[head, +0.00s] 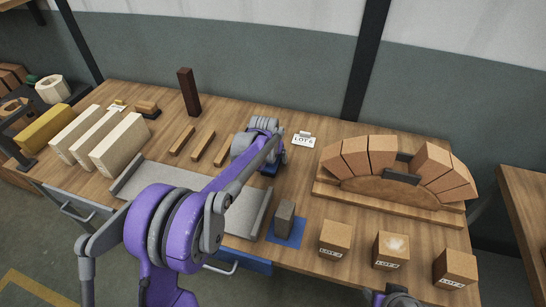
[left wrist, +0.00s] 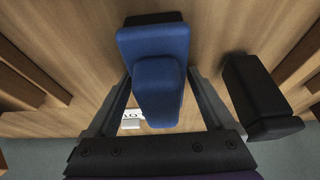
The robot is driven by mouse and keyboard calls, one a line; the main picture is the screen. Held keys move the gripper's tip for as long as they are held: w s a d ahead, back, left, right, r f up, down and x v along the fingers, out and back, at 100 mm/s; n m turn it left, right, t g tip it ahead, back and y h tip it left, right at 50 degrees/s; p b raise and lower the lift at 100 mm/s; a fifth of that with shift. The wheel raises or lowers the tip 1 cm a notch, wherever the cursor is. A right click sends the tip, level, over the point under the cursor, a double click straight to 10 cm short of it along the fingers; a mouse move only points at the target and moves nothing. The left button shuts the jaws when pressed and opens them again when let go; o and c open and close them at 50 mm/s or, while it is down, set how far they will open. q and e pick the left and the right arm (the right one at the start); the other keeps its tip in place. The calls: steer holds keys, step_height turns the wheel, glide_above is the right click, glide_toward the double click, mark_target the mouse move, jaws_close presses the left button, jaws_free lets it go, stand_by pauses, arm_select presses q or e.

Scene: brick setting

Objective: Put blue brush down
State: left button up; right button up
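The blue brush (left wrist: 153,50) is between the fingers of my left gripper (left wrist: 160,75) in the left wrist view. The fingers lie against both sides of its narrower upper part, and the gripper looks shut on it. In the head view my left gripper (head: 264,150) is over the middle of the workbench. A bit of the blue brush (head: 268,169) shows low at the wood there; whether it touches the top cannot be told. Only a grey and purple piece of my right arm shows at the bottom edge of the head view; its fingers are hidden.
The workbench (head: 310,170) carries a brick arch (head: 395,165) on the right, several labelled blocks (head: 334,240) in front, and a grey block on a blue mat (head: 287,236). A LOT 6 card (head: 303,140) stands close behind. Wooden strips (head: 203,146) lie left.

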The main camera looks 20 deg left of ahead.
arm_select(q)
steer(key=shift+o, duration=0.4)
steer(key=shift+r, duration=0.1)
steer(key=shift+r, duration=0.3)
steer(key=v, duration=1.1)
steer(key=shift+s+r+p, duration=0.25)
steer(key=shift+r+p, duration=0.1)
steer(key=shift+p, duration=0.05)
steer(key=s+f, duration=0.3)
steer(key=s, duration=1.3)
steer(key=s+f, duration=0.3)
steer(key=s, duration=1.4)
steer(key=shift+a+f+t, duration=0.15)
steer(key=shift+f+t, duration=0.1)
steer(key=shift+t, duration=0.05)
